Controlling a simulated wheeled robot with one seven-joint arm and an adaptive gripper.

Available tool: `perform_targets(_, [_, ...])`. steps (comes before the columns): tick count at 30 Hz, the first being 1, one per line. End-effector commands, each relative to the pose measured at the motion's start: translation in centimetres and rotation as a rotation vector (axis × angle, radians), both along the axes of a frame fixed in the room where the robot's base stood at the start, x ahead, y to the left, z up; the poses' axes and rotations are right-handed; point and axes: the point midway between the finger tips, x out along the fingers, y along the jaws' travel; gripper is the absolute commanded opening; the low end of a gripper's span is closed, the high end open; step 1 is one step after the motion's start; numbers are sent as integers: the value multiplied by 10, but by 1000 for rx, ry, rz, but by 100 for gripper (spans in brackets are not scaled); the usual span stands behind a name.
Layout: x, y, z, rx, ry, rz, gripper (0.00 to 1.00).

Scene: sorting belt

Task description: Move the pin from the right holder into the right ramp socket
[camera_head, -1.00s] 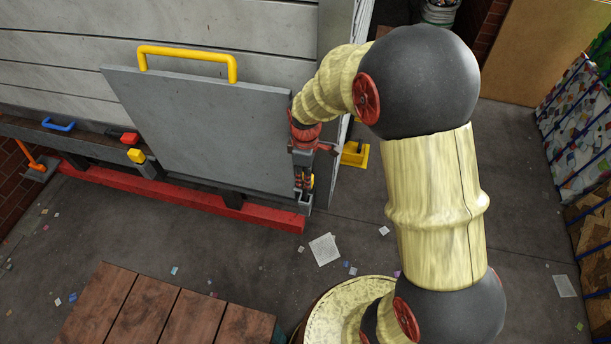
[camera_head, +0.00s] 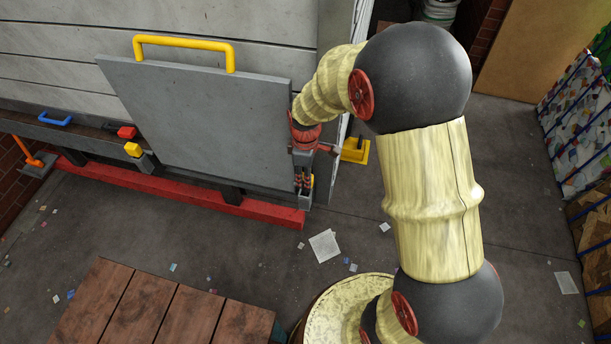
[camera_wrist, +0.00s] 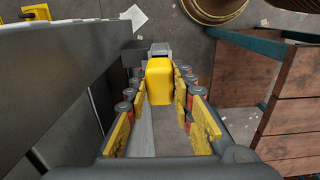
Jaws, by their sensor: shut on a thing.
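The pin, with a yellow block-like head (camera_wrist: 159,82), is between the fingers of my gripper (camera_wrist: 160,100) in the wrist view, and the gripper is shut on it. In the head view my gripper (camera_head: 303,165) points down beside the right edge of the grey ramp panel (camera_head: 210,120), and the pin is mostly hidden. A small grey bracket (camera_head: 306,199), perhaps the right ramp socket, sits just below the gripper at the panel's lower right corner. I cannot tell whether the pin is inside it. The right holder is not clearly identifiable.
A yellow handle (camera_head: 184,42) tops the panel, and a red beam (camera_head: 190,193) runs below. Another yellow block (camera_head: 132,149) is at the panel's left. A yellow floor bracket (camera_head: 355,152) stands right of the gripper. A wooden crate (camera_head: 150,308) is in front, with open floor between.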

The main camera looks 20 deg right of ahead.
Motion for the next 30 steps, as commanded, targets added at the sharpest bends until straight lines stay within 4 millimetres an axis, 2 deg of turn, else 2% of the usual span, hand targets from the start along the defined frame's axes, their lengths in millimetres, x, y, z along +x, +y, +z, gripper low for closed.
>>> perform_targets(27, [0, 0, -34, -1, -1, 0, 0])
perform_targets(28, [0, 0, -34, 0, -1, 0, 24])
perform_targets(30, [1, 0, -33, 0, -1, 0, 28])
